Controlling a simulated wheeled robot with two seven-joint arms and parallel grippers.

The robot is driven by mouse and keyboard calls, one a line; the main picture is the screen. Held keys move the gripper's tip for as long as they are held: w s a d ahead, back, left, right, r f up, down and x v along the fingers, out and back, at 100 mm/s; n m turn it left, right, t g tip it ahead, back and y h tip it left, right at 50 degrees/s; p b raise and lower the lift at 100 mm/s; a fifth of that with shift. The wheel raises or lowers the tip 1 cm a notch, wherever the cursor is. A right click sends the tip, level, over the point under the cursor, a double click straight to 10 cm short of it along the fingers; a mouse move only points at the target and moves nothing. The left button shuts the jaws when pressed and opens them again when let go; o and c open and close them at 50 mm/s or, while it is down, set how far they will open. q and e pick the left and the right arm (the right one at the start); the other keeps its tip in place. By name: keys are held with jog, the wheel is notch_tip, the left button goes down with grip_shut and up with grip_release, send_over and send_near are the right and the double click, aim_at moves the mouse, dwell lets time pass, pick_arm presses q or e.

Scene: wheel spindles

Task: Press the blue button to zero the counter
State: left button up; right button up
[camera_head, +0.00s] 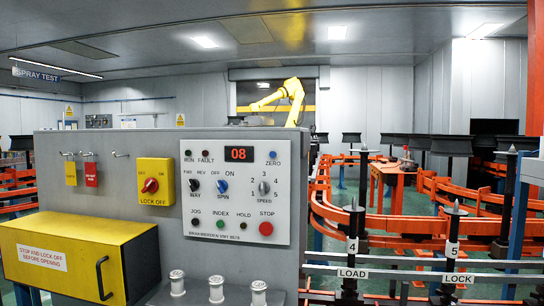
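The blue button (273,155) is small and round. It sits at the upper right of the white control panel (200,242), just above the label ZERO. The counter (240,154) is a dark display to the left of the button and reads 08 in red digits. Nothing covers the button or the counter. Neither of my grippers shows in the head view.
The panel also has a red STOP button (266,228), a green INDEX button (221,224) and several knobs. A red lock-off switch (150,186) and a yellow box (60,265) are left. Several white spools (216,287) stand below. Numbered spindles (453,240) stand right.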

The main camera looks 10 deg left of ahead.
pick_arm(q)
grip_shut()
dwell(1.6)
